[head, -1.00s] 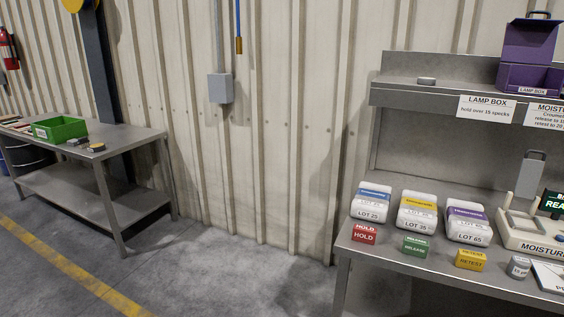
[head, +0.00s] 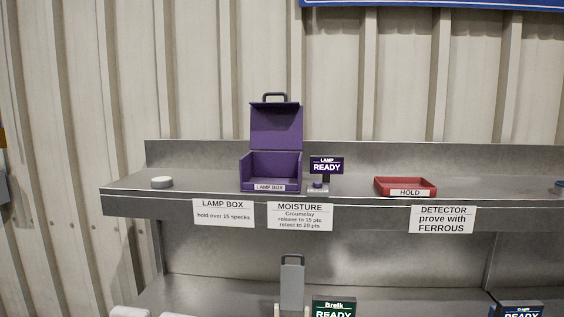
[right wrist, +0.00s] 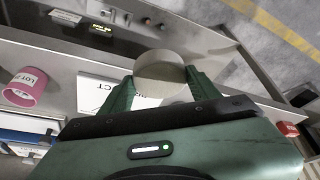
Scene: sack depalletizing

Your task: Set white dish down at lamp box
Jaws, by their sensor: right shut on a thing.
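My right gripper (right wrist: 160,88) shows only in the right wrist view. Its green fingers are shut on a round, pale grey-white dish (right wrist: 160,66), held by its sides. The purple lamp box (head: 271,187) stands on the upper shelf in the head view, its lid raised and its front labelled LAMP BOX. A small round white-topped dish (head: 162,182) sits on the same shelf to the left of the box, apart from it. My left gripper is in neither current view.
Bare shelf lies between the small dish and the box. A pink cup (right wrist: 22,88) shows in the wrist view.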

